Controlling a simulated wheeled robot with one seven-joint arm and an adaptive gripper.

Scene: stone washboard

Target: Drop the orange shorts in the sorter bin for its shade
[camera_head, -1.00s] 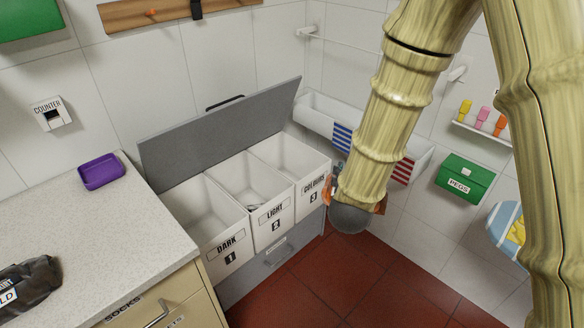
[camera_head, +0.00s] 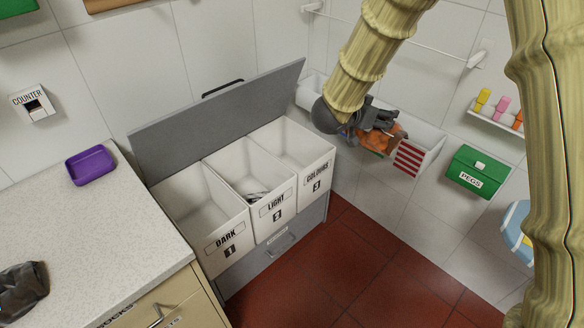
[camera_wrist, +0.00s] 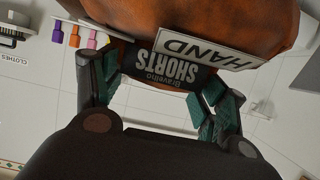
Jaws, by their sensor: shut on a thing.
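My gripper (camera_head: 378,122) is shut on the orange shorts (camera_head: 381,143) and holds them in the air, right of the bins and in front of a wall trough. In the wrist view the shorts (camera_wrist: 220,20) fill the top, with a dark label reading SHORTS and a white tag reading HAND between the fingers (camera_wrist: 160,85). The sorter has three white bins under a raised grey lid: DARK 1 (camera_head: 228,247), LIGHT 2 (camera_head: 275,208) and COLOURS 3 (camera_head: 317,172). COLOURS is nearest my gripper. Something small lies in LIGHT.
The grey lid (camera_head: 215,115) stands tilted open behind the bins. A white wall trough (camera_head: 428,143) with a red-striped panel is behind my gripper. A green PEGS box (camera_head: 470,172) hangs right. A counter (camera_head: 110,235) with a purple tray (camera_head: 90,165) stands left.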

